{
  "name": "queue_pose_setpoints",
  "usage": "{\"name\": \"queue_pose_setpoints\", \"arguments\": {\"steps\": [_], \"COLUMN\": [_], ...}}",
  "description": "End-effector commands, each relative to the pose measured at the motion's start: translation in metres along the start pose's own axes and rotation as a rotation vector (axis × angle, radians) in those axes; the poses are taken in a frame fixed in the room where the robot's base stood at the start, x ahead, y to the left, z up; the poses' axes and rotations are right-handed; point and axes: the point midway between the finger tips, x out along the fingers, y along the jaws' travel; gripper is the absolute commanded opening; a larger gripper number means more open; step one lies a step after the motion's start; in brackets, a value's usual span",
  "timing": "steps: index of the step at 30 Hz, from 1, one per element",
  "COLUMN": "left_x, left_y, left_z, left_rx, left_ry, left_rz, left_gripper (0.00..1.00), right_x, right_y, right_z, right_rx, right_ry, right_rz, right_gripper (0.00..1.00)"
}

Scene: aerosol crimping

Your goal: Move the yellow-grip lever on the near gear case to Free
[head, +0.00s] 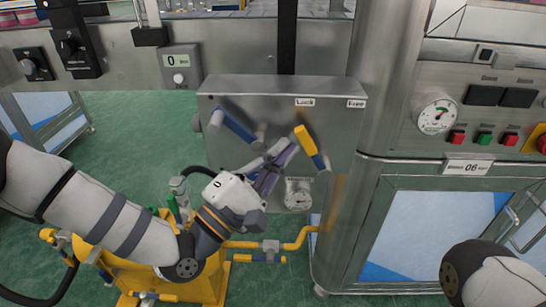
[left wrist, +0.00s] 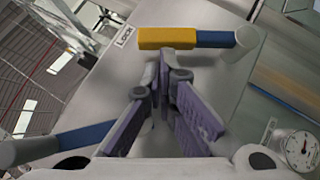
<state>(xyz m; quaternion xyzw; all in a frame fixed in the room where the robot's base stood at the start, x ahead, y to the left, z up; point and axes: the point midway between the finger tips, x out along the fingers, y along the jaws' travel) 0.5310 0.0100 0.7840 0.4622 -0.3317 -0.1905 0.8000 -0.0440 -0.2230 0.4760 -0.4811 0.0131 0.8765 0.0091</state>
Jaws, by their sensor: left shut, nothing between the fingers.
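The near gear case (head: 250,92) is a grey metal box with a Lock label (head: 304,102) and a Free label (head: 356,103) along its top. The lever's yellow grip (head: 303,137) points up towards Lock, and its blue shaft (head: 319,162) runs down to the right. In the left wrist view the yellow grip (left wrist: 165,37) lies just beyond my fingertips, its end beside the Lock label (left wrist: 125,36). My left gripper (head: 286,148) is shut and empty, just left of the lever; I cannot tell whether its tips (left wrist: 168,62) touch the grip. My right gripper is out of view.
A second lever with a blue shaft (head: 236,126) stands out on the left of the case. A gauge (head: 298,195) sits below the yellow-grip lever. A steel column (head: 375,90) stands close on the right. Yellow pipes (head: 290,243) run below.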

Motion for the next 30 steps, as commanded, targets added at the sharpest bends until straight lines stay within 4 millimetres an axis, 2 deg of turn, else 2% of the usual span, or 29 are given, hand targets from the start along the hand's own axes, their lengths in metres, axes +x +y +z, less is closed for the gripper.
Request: {"name": "queue_pose_setpoints", "arguments": {"steps": [8, 23, 30], "left_x": [0.000, 0.007, 0.014], "left_y": [0.001, 0.006, 0.013], "left_z": [0.001, 0.008, 0.016], "left_rx": [0.006, 0.070, 0.141], "left_ry": [0.000, -0.003, -0.006], "left_rz": [-0.006, -0.071, -0.136], "left_gripper": [0.00, 0.00, 0.00], "right_x": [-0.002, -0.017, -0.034], "right_y": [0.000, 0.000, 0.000], "right_z": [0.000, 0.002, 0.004], "right_rx": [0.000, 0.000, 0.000], "right_ry": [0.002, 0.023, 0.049], "right_rz": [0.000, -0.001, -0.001], "right_gripper": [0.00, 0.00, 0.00]}}
